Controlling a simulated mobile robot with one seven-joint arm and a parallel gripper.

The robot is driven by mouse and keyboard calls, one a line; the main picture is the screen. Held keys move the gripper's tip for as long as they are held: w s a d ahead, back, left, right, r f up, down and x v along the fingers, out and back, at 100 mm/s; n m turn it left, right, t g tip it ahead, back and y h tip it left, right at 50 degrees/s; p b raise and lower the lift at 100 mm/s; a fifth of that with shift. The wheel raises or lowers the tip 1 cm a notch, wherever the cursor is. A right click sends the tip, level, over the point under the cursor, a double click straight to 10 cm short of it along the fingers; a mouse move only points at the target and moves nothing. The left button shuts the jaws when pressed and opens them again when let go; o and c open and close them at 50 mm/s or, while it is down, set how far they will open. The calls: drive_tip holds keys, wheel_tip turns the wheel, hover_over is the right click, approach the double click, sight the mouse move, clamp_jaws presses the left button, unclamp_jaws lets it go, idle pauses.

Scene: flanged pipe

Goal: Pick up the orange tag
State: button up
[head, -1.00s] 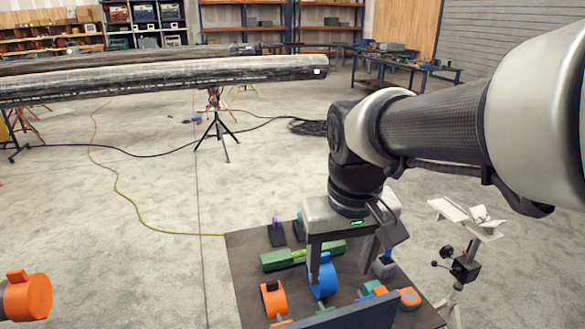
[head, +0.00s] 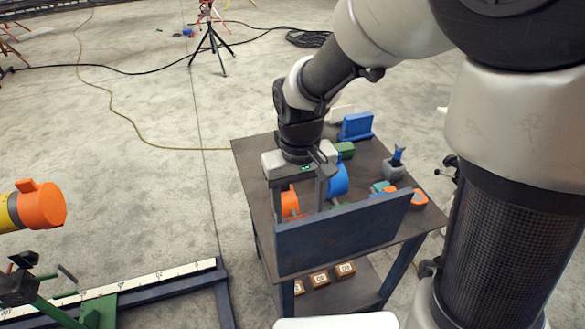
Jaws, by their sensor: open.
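An orange piece (head: 290,203) shows on the cart top between the fingers of my gripper (head: 299,214). It looks like the rounded orange part, partly hidden by the fingers and the front panel. I cannot make out a separate flat orange tag. My gripper points down, open, with one finger left of the orange piece and one right of it. Contact cannot be told. A blue ring-shaped part (head: 338,181) stands just right of and behind the right finger.
A raised dark blue panel (head: 345,233) runs along the cart's front edge. Right of my gripper are a grey holder (head: 392,171), a small teal part (head: 382,187) and an orange-and-grey item (head: 419,198). A blue stand (head: 356,126) is at the back. The cart's back left (head: 252,150) is clear.

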sight(297, 216)
wheel_tip(297, 216, down, 6)
drive_tip(key=shift+a+r+b, duration=0.1)
drive_tip(key=shift+b, duration=0.3)
drive_tip(key=c, duration=1.1)
drive_tip(key=shift+r, duration=0.15)
drive_tip(key=shift+r+p, duration=0.25)
drive_tip(key=shift+p, duration=0.1)
drive_tip(key=w+a+p, duration=0.2)
drive_tip(key=w+a, duration=0.1)
drive_tip(key=w, duration=0.7)
drive_tip(key=w+a+p, duration=0.2)
drive_tip(key=w+a, duration=0.1)
drive_tip(key=w, duration=0.7)
drive_tip(key=w+a+p, duration=0.2)
drive_tip(key=w, duration=0.8)
drive_tip(key=shift+w+a+p, duration=0.3)
drive_tip(key=shift+w+a, duration=0.05)
drive_tip(key=shift+a, duration=0.05)
